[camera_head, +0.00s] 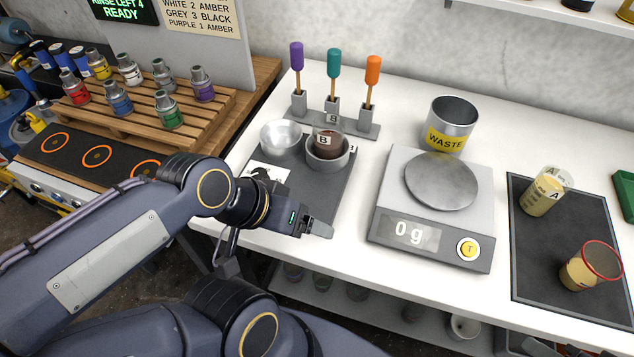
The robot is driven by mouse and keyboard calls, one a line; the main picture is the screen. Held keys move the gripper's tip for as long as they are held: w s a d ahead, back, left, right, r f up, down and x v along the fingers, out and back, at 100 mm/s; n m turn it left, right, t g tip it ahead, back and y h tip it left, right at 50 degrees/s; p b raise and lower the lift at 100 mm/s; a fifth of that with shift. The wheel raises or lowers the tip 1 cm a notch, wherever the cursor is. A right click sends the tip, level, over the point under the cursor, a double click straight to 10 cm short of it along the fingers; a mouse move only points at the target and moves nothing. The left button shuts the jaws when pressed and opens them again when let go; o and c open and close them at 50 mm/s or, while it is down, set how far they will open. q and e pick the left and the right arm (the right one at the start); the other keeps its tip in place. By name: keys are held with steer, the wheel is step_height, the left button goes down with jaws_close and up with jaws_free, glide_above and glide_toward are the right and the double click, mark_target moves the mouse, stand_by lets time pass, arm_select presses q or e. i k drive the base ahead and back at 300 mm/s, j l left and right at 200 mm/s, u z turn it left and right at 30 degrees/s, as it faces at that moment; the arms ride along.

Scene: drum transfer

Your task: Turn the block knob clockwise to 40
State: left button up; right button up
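A dark grey block (317,194) lies on the white table, left of the scale. A white dial-like plate (270,174) with a dark piece on it, possibly the knob, shows at its left end. My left arm partly covers it, and no number can be read. A shiny metal bowl (281,139) and a grey cup holding a brown piece marked B (328,144) are at the block's back. My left gripper (316,229) is near the block's front edge, right of and in front of the plate. Its fingers look close together, but any gap is unclear. My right gripper is not in view.
A scale (393,232) reading 0 g stands right of the block, with a waste can (452,126) behind it. A tool rack (364,126) stands behind the block. A dark tray (545,262) with two containers is at right.

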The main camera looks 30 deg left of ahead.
mark_target(260, 172)
steer(key=u, duration=1.25)
